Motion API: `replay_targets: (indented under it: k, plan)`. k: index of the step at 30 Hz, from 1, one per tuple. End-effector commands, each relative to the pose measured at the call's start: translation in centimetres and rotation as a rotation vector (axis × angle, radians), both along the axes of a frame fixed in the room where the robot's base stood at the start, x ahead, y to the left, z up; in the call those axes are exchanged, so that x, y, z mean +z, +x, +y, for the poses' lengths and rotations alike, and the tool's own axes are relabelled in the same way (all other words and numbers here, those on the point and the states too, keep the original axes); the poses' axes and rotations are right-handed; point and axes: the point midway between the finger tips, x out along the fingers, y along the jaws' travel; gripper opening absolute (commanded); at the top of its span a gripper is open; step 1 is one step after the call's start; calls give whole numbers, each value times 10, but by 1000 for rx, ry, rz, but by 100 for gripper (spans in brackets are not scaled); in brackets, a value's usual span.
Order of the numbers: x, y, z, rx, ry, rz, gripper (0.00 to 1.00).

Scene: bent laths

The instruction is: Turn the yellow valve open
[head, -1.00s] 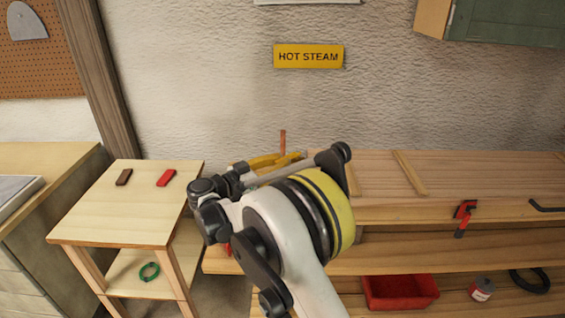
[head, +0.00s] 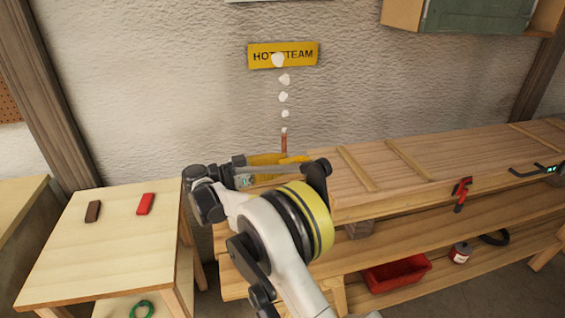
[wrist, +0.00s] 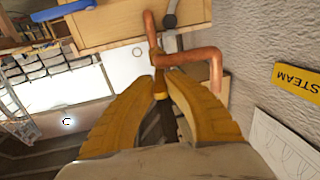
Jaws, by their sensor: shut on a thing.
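The yellow valve (wrist: 160,84) shows in the wrist view as a small yellow handle between my fingertips, beside a bent copper pipe (wrist: 200,57). My gripper (wrist: 161,90) has yellow fingers and is shut on the valve's handle. In the head view my gripper (head: 280,160) is at the back left end of the wooden bench, and my arm hides most of the valve. The top of the copper pipe (head: 283,143) stands upright behind the fingers. White puffs (head: 283,97) rise from it in front of the wall.
A yellow "HOT STEAM" sign (head: 283,55) hangs on the wall above the pipe. A small table (head: 105,245) with a red block (head: 145,204) and a brown block (head: 93,211) stands at left. A red clamp (head: 462,193) sits on the bench's front edge.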

Motion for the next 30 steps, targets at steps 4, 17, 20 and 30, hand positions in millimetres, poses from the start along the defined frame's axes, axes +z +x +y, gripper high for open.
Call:
replay_targets:
  k: [4,17,20,30]
  plan:
    - [0,0,-1,-5,1,0,0]
    - [0,0,-1,-5,1,0,38]
    - [0,0,-1,-4,1,0,38]
    - [-1,-9,21,-1,1,0,38]
